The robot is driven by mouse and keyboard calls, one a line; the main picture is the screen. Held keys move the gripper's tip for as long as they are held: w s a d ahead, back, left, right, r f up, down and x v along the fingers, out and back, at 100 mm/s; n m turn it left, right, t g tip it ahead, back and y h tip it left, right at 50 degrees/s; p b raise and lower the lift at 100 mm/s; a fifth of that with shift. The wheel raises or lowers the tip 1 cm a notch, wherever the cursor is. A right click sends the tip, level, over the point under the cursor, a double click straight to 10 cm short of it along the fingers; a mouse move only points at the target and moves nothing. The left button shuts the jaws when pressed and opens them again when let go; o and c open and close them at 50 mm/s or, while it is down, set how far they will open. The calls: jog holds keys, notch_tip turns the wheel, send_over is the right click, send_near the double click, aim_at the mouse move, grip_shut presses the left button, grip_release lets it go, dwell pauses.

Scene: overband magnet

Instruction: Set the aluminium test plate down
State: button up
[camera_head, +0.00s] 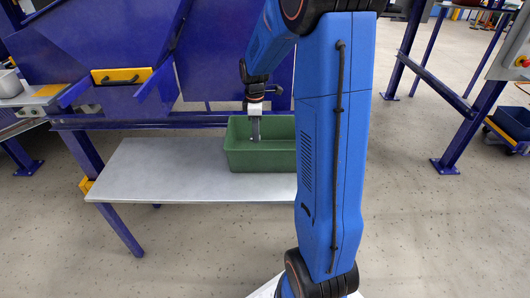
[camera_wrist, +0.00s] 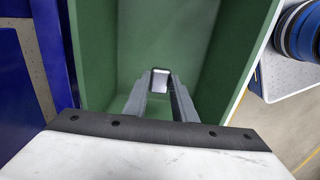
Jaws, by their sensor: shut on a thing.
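My gripper (camera_head: 255,138) reaches down into a green bin (camera_head: 262,160) that stands on a grey metal table (camera_head: 170,168). In the wrist view my gripper (camera_wrist: 160,80) is shut on a small, light silvery plate (camera_wrist: 160,80), taken to be the aluminium test plate. The plate sits between the fingertips, inside the green bin (camera_wrist: 95,60) and over its floor. I cannot tell whether the plate touches the floor. In the head view the plate is too small to make out, and my arm hides the right end of the bin.
A blue machine (camera_head: 100,45) with a yellow-and-black handled panel (camera_head: 121,76) stands behind the table. A grey container (camera_head: 10,84) sits at far left. The table's left part is bare. A blue frame (camera_head: 470,120) stands at right, with open floor before it.

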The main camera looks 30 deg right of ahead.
jog(key=shift+f, duration=4.1)
jog(key=shift+f, duration=0.15)
jog(key=o, duration=1)
notch_tip(320, 180, up, 12)
jog(key=shift+r, duration=0.15)
jog(key=s+a+r+m+t, duration=0.1)
jog(key=s+a+r+m, duration=0.2)
jog(key=s+a+r, duration=0.3)
jog(key=s+a+r+m+t, duration=0.15)
jog(key=s+a+r, duration=0.25)
jog(key=s, duration=0.4)
jog(key=s+a+m, duration=0.2)
jog(key=s, duration=0.3)
jog(key=s+a+m+t, duration=0.1)
jog(key=s+a+m, duration=0.1)
jog(key=s, duration=0.4)
jog(key=s+a+m+t, duration=0.1)
jog(key=s+a+m, duration=0.1)
jog(key=s, duration=0.3)
jog(key=shift+s+m, duration=0.3)
jog(key=shift+m, duration=0.05)
